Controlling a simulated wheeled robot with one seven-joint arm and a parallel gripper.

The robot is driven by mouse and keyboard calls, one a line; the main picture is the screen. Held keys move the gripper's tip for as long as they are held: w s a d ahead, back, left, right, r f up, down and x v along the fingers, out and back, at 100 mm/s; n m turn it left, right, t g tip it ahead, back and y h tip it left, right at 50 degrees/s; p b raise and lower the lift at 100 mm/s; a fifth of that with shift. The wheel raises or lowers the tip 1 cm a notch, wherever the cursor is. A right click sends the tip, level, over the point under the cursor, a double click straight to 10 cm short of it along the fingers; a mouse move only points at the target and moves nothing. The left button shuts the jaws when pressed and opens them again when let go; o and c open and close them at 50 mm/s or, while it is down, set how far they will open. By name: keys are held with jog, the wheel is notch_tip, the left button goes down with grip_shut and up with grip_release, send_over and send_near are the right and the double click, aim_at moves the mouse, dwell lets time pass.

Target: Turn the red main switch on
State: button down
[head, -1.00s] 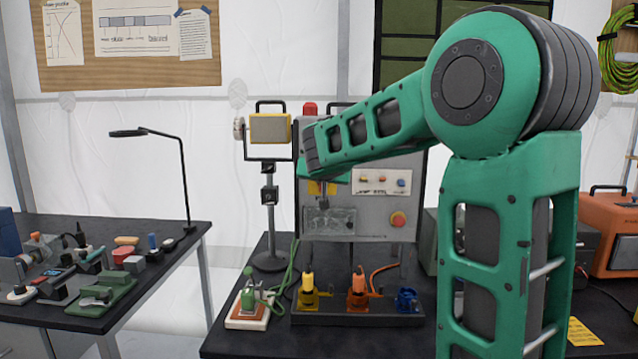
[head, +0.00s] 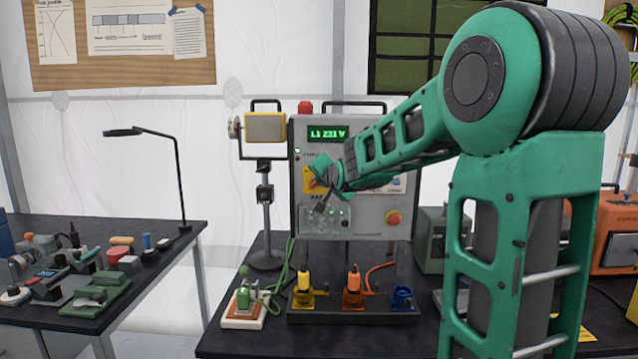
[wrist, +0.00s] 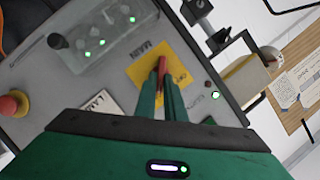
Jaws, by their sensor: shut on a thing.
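The red main switch (wrist: 161,68) sits on a yellow plate (wrist: 143,70) marked MAIN on the grey control panel. In the wrist view my gripper (wrist: 162,80) is shut on the switch, with a green finger on either side of its red handle. In the head view the yellow plate (head: 309,179) shows only in part, because my gripper (head: 316,180) and wrist cover much of the switch. The panel's display (head: 328,133) is lit green and reads L1 231 V. Green lamps glow on the panel in the wrist view (wrist: 89,55).
A red emergency button (head: 393,217) is on the panel's lower right. A clear cover (head: 322,220) sits below the switch. Yellow, orange and blue connectors (head: 352,290) stand in a rack in front. A lamp on a stand (head: 265,128) is close on the left.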

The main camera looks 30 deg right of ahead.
jog(key=shift+f, duration=0.25)
jog(key=c, duration=1.8)
grip_release()
jog(key=shift+c, duration=0.2)
jog(key=v, duration=1)
jog(key=shift+s, duration=0.25)
